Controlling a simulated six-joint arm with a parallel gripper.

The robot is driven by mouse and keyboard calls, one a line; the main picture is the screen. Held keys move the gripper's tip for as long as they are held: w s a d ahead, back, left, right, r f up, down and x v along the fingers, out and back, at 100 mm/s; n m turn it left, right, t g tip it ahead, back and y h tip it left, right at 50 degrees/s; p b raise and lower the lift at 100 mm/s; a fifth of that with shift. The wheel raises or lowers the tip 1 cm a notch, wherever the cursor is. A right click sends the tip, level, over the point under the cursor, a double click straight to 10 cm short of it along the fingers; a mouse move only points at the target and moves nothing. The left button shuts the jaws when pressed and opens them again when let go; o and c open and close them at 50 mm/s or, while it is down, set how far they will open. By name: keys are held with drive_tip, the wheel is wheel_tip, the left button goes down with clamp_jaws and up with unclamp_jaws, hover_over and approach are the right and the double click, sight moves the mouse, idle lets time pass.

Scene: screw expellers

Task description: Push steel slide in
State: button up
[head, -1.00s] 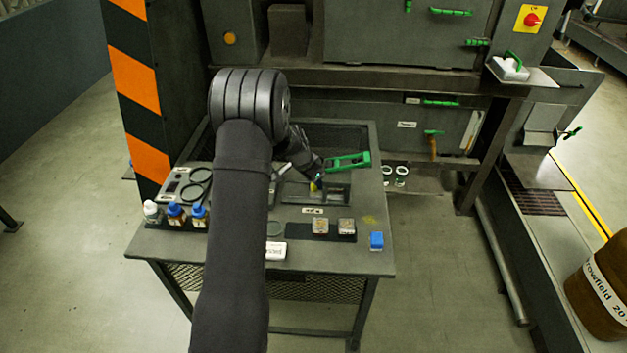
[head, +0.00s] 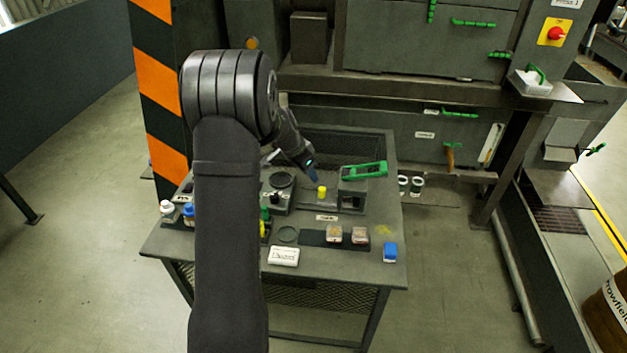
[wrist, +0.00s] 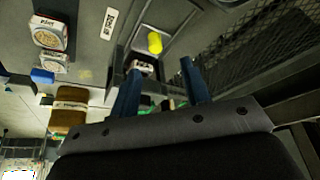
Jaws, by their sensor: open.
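I cannot tell for sure which part is the steel slide. A pale slanted plate (head: 491,143) is on the machine behind.
The bench (head: 345,262) carries sample tins (head: 334,233), a blue block (head: 390,252), a white labelled box (head: 284,256) and bottles (head: 167,210). My arm hides part of its left side. The machine with green handles (head: 473,23) stands behind.

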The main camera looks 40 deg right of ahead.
drive_tip(key=v, duration=0.8)
drive_tip(key=shift+a, duration=0.1)
drive_tip(key=shift+a+f+n, duration=0.1)
drive_tip(key=shift+f+n, duration=0.15)
drive_tip(key=shift+n, duration=0.05)
drive_tip(key=c, duration=0.6)
drive_tip(key=a+f+n+h, duration=0.1)
drive_tip(key=f+n, duration=0.1)
drive_tip(key=n, duration=0.1)
drive_tip(key=a+f+n+h, duration=0.1)
drive_tip(key=a+f+n, duration=0.1)
drive_tip(key=f+n, duration=0.1)
drive_tip(key=w+a+f+n+t+h, duration=0.1)
drive_tip(key=f+n, duration=0.1)
drive_tip(key=n, duration=0.2)
drive_tip(key=shift+a+f, duration=0.25)
drive_tip(key=shift+f, duration=0.1)
clamp_jaws()
approach(318, 194)
drive_tip(key=w+f, duration=0.1)
drive_tip(key=w+a+f, duration=0.1)
drive_tip(key=f, duration=0.1)
drive_tip(key=shift+w, duration=0.1)
drive_tip(key=d, duration=0.1)
drive_tip(key=s+d, duration=0.1)
drive_tip(key=d, duration=0.1)
drive_tip(key=shift+s+f, duration=0.15)
drive_tip(key=shift+s, duration=0.05)
drive_tip(key=shift+s+d, duration=0.25)
drive_tip(key=shift+d, duration=0.15)
